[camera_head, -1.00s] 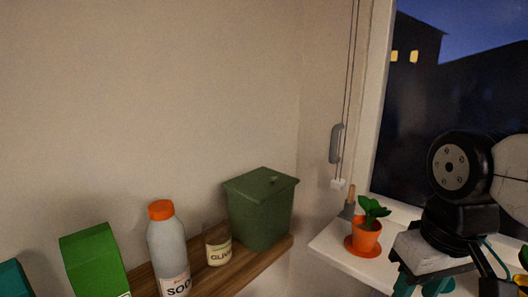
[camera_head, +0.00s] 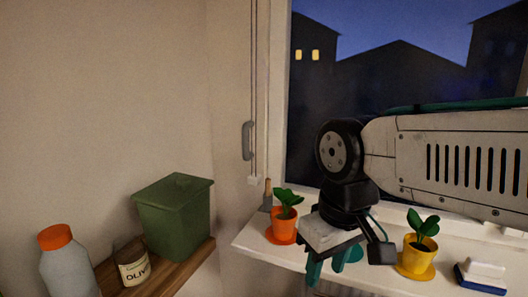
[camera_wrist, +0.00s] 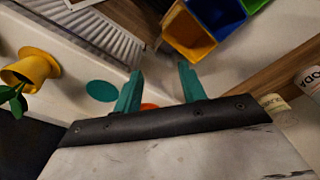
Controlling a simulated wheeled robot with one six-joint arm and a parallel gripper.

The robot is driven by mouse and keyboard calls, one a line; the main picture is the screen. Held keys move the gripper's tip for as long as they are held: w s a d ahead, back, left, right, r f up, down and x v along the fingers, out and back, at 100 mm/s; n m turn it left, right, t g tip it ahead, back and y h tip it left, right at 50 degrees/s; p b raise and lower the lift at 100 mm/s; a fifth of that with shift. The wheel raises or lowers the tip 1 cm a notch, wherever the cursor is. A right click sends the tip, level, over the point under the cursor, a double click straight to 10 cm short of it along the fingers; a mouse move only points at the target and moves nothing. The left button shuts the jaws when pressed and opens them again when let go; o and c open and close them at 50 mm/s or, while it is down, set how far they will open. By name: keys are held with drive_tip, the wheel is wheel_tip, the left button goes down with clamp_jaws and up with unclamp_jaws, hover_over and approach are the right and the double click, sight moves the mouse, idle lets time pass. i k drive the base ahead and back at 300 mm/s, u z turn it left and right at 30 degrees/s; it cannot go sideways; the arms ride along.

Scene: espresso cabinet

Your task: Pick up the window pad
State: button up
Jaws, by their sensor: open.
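The window pad (camera_head: 482,274), a white block on a dark blue base, rests on the windowsill at the far right of the head view. I cannot make it out in the wrist view. My gripper (camera_head: 330,268) is over the sill's front edge, left of the pad, with the yellow pot between them in the picture. Its teal fingers point down. In the wrist view, the fingers of my gripper (camera_wrist: 160,72) are spread apart with nothing held between them.
An orange pot (camera_head: 284,224) stands just left of my gripper, and a yellow pot (camera_head: 417,254) stands to its right. A green lidded bin (camera_head: 172,222), jar (camera_head: 133,268) and bottle (camera_head: 66,270) stand on the wooden shelf. Open coloured bins (camera_wrist: 190,38) show in the wrist view.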

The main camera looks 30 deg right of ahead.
sight(483, 276)
drive_tip(key=z, duration=1.9)
